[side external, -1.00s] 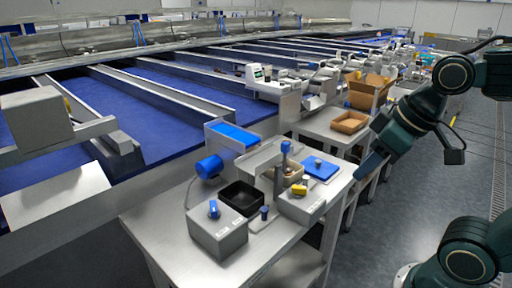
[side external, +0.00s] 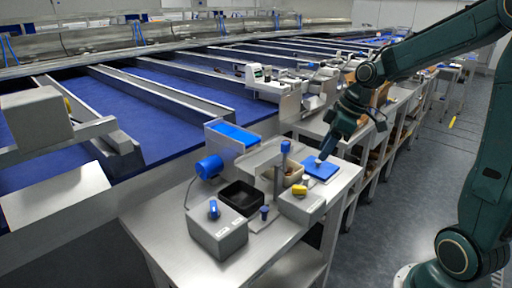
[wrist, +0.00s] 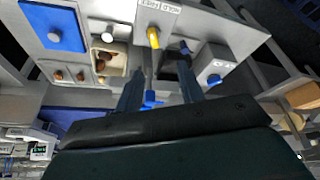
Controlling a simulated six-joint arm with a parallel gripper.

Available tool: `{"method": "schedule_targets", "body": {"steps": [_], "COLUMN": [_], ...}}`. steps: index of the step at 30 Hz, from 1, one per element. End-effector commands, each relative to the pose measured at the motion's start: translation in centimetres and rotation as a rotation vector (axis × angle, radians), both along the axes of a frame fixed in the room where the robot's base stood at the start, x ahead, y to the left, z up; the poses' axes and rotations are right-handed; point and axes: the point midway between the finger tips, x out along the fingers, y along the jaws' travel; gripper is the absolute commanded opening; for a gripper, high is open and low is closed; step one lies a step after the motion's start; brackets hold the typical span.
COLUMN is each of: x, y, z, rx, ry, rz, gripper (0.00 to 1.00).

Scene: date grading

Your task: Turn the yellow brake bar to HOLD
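The yellow brake bar (side external: 300,190) sits on top of a grey box (side external: 303,207) at the front right of the bench. In the wrist view the yellow bar (wrist: 153,38) lies ahead of my fingers, near a label with HOLD and FREE on the box (wrist: 202,30). I cannot tell which word the bar points at. My gripper (side external: 322,160) hangs over the blue pad behind and right of the bar, apart from the bar. In the wrist view my gripper (wrist: 162,75) has its two fingers spread, with nothing visibly held.
A blue-topped post (side external: 286,147) stands close left of my gripper. The blue pad (side external: 329,172) has a small knob. A tray of dates (wrist: 122,60) shows beside it. A black bin (side external: 241,197) and a grey box with a blue knob (side external: 218,236) stand further left.

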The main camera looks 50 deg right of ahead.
Motion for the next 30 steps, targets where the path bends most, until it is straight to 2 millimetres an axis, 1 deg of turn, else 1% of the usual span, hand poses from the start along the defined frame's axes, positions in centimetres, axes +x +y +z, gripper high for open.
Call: {"method": "schedule_targets", "body": {"steps": [1, 3, 6, 14, 20, 26, 30], "x": [0.3, 0.5, 0.8, 0.8, 1.1, 1.9, 2.5], "y": [-0.6, -1.1, -1.5, -1.5, -1.2, -0.8, -0.3], "z": [-0.5, -0.8, -1.0, -1.2, -2.2, -4.2, -6.1], "rx": [0.006, 0.011, 0.012, 0.013, 0.015, 0.015, 0.015], "ry": [0.0, -0.003, -0.008, -0.009, -0.006, -0.004, -0.003], "rz": [0.008, 0.018, 0.03, 0.032, 0.031, 0.031, 0.034], "gripper": [0.38, 0.38, 0.38, 0.38, 0.38, 0.38, 0.38]}}
